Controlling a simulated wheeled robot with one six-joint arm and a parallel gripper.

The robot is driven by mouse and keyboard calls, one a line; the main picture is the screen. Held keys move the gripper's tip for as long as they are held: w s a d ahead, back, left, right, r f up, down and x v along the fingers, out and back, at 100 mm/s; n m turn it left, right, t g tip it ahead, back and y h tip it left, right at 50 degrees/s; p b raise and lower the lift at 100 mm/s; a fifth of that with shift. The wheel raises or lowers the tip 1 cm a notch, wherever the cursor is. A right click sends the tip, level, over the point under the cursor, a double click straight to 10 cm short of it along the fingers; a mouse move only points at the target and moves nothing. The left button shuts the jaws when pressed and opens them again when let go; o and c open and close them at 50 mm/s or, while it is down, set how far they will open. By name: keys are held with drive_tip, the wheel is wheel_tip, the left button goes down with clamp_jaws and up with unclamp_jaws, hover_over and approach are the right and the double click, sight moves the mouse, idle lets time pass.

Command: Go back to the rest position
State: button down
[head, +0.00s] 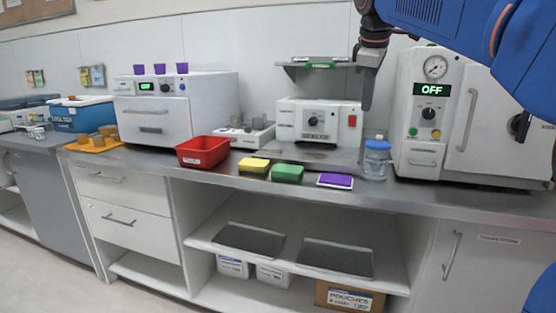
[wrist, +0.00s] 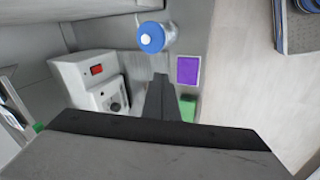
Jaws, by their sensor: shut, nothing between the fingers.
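My gripper (head: 367,104) hangs from my blue arm at the upper right of the head view, pointing down. It is above the counter, beside the sealer and left of the white autoclave. Its fingers are together and empty. In the wrist view the shut fingers (wrist: 161,97) point away over the counter, between the sealer and the purple item. Nothing touches the fingertips that I can see.
The sealer (head: 318,121), blue-lidded jar (head: 376,160) and autoclave (head: 432,125) stand close to my gripper. Yellow (head: 254,165), green (head: 287,173) and purple (head: 335,181) items and a red bin (head: 203,152) lie along the front counter (head: 420,197). A shelf (head: 320,65) hangs behind.

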drive_tip(key=s+d+f+m, duration=0.2)
drive_tip(key=s+f+m, duration=0.2)
drive_tip(key=s+f, duration=0.7)
drive_tip(key=s+d+f+m, duration=0.1)
drive_tip(key=s+f+m, duration=0.3)
drive_tip(key=s+f, duration=0.8)
drive_tip(key=s+d+f+m+y, duration=0.1)
drive_tip(key=s+f+m, duration=0.3)
drive_tip(key=s+f, duration=0.8)
wheel_tip(320, 180, down, 3)
drive_tip(key=shift+d+r, duration=0.1)
drive_tip(key=shift+d, duration=0.7)
